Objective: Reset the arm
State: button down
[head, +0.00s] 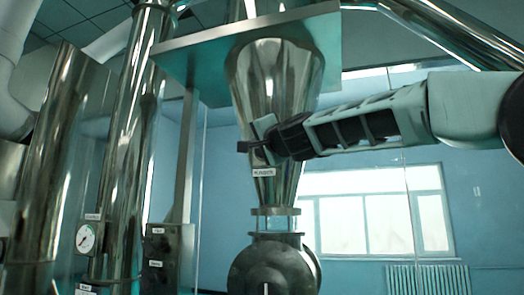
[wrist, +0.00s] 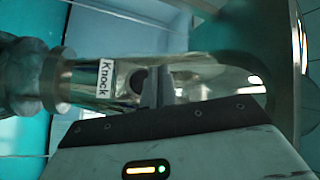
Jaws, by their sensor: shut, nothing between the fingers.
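My gripper (head: 250,146) is in the middle of the head view, at the end of my arm (head: 370,120), which reaches in from the right. Its fingers are shut and empty. They are in front of the shiny metal hopper (head: 275,85), by a small plate on its lower cone. I cannot tell whether they touch it. In the wrist view my gripper (wrist: 155,88) points at the hopper's metal surface (wrist: 215,80). A label reading "Knock" (wrist: 104,78) and a dark round spot (wrist: 138,80) show beside the fingers.
A flat metal plate (head: 190,50) surrounds the hopper's top. A round metal housing (head: 272,270) sits below it. Tall pipes (head: 130,130), a pressure gauge (head: 86,238) and a control box (head: 168,245) stand at left. A window (head: 365,222) and radiator (head: 428,278) are behind. Open room lies below my arm.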

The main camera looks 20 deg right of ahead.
dwell(0.7)
jog(key=s+a+f+n+g+y+b, duration=0.1)
jog(key=s+a+f+n+g+b, duration=0.25)
jog(key=f, duration=0.85)
jog(key=s+a+f+n+g+y, duration=0.2)
jog(key=s+a+f+n+g, duration=0.15)
jog(key=a+f, duration=0.6)
jog(key=s+a+f+n+g+y+b, duration=0.1)
jog(key=s+a+f+n+g+b, duration=0.25)
jog(key=f, duration=1.15)
jog(key=s+d+f+n+g+h+b, duration=0.2)
jog(key=s+f+n+g, duration=0.3)
jog(key=s+f, duration=1.25)
jog(key=s+d+f+n+g+h+b, duration=0.1)
jog(key=s+d+f+g+h, duration=0.1)
jog(key=s+d+f, duration=0.2)
jog(key=s+d+f+n+g+h, duration=0.1)
jog(key=s+d+f+g+h, duration=0.1)
jog(key=s+f, duration=0.6)
jog(key=shift+s+d+f+g+b, duration=0.15)
jog(key=shift+d+f+g+b, duration=0.25)
jog(key=shift+d+f, duration=0.65)
jog(key=shift+d+r, duration=0.15)
jog(key=shift+r, duration=0.1)
